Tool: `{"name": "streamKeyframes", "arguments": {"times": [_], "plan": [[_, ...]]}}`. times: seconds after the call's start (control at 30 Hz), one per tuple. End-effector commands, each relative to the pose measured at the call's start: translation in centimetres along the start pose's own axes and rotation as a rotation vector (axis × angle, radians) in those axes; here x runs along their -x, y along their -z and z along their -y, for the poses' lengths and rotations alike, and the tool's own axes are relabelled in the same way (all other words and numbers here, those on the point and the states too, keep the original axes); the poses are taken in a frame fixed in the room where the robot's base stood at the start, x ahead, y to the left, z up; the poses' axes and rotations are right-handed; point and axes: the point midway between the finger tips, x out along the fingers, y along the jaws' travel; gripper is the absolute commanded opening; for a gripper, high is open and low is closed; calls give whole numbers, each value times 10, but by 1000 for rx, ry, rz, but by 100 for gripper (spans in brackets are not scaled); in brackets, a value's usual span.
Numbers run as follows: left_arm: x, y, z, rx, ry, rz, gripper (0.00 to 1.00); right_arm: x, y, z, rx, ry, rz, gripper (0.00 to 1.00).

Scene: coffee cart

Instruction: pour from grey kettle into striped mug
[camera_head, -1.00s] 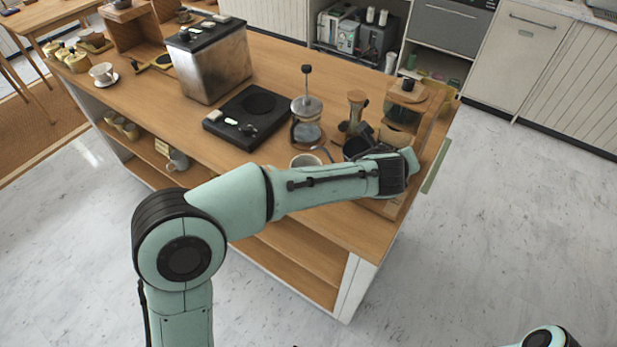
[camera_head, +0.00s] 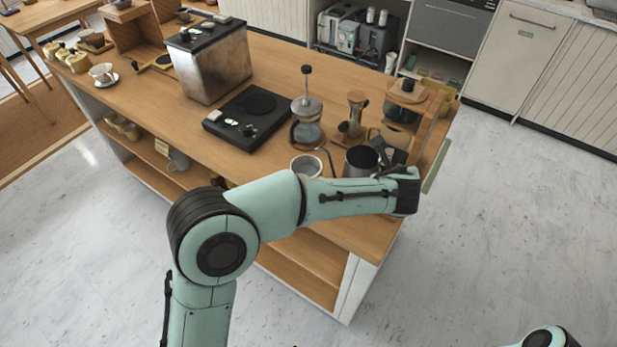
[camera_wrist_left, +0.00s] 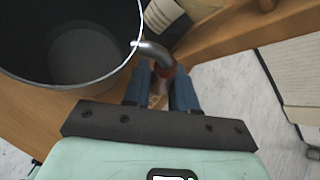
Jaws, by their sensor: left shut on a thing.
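The grey kettle (camera_head: 360,163) is an open-topped metal pot near the front edge of the cart, with its thin spout to the left. It looks roughly upright. Its wide rim and dark inside fill the upper left of the left wrist view (camera_wrist_left: 75,84). My left gripper (camera_wrist_left: 161,88) is shut on the kettle's handle; its fingers are around the curved metal. The mug (camera_head: 306,172), pale with a dark inside, stands just left of the kettle by the spout tip; its lower part is hidden behind my left arm and its stripes cannot be made out. My right gripper is out of view.
A glass French press (camera_head: 307,125) stands behind the mug, and a wooden-topped grinder (camera_head: 355,112) behind the kettle. A black hot plate (camera_head: 247,118) and metal box (camera_head: 212,65) lie left. A wooden stand with a glass jar (camera_head: 404,100) is at the right end.

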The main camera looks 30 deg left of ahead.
Motion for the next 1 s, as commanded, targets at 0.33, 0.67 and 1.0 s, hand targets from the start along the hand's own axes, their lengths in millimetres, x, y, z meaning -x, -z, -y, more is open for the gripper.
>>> {"name": "streamKeyframes", "arguments": {"times": [0.33, 0.67, 1.0], "plan": [[0, 0, 0, -8, -4, 5, 0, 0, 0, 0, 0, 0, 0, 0], [11, -12, 6, -8, -3, 6, 0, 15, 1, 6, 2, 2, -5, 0], [29, -30, 15, -7, -3, 6, 0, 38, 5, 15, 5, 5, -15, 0]]}}
